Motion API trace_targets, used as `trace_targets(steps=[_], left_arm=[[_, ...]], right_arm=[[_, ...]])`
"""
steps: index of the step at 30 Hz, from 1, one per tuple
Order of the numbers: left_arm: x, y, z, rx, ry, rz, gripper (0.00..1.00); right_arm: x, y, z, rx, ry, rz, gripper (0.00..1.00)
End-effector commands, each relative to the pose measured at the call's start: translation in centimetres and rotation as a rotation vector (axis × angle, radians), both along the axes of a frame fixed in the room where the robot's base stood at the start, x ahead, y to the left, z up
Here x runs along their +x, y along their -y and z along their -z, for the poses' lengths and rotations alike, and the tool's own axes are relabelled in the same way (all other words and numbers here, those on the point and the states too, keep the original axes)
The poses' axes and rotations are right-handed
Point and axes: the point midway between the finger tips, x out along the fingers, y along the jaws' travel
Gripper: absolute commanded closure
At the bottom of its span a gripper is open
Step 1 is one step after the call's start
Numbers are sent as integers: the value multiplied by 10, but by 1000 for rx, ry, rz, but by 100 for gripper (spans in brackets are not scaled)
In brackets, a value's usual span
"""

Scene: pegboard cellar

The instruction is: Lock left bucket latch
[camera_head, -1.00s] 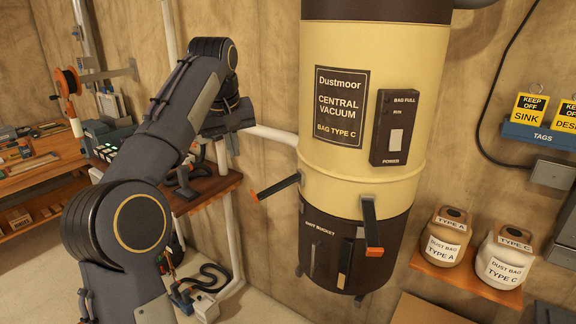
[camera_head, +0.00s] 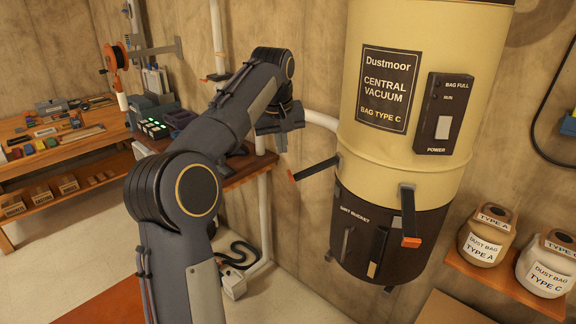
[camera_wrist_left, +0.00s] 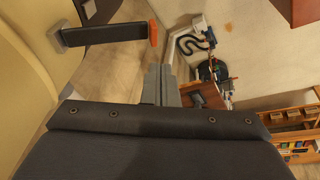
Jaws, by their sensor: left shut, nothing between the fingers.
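The left bucket latch (camera_head: 314,168) is a dark lever with an orange tip. It sticks out to the left from the seam above the dark dirt bucket (camera_head: 351,240). In the left wrist view the latch (camera_wrist_left: 105,33) shows at upper left, its orange tip close to my fingers but apart from them. A second latch (camera_head: 408,212) juts from the front of the bucket, orange tip lowered. My left gripper (camera_head: 281,138) is left of the vacuum, above and beside the left latch. In the wrist view its fingers (camera_wrist_left: 160,84) are together and empty. My right gripper is out of view.
The cream vacuum body (camera_head: 400,165) stands above the bucket. A white pipe (camera_head: 320,120) runs behind my left gripper. A small shelf (camera_head: 250,167) is behind my arm. Dust bags (camera_head: 487,235) sit on a shelf at right; a workbench (camera_head: 80,150) is at far left.

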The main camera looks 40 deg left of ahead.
Motion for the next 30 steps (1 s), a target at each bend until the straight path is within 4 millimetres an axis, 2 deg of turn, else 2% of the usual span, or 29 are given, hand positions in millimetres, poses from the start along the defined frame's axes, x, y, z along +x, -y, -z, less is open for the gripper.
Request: trace_targets(steps=[3,10,15,25,30], left_arm=[[6,-4,24,-1,-4,-1,100],[15,5,51,0,-2,1,100],[17,6,58,1,1,0,100],[17,6,59,0,1,0,100],[17,6,64,-14,16,-1,100]], right_arm=[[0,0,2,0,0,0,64],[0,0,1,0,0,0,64],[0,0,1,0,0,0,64],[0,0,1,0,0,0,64],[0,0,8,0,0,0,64]])
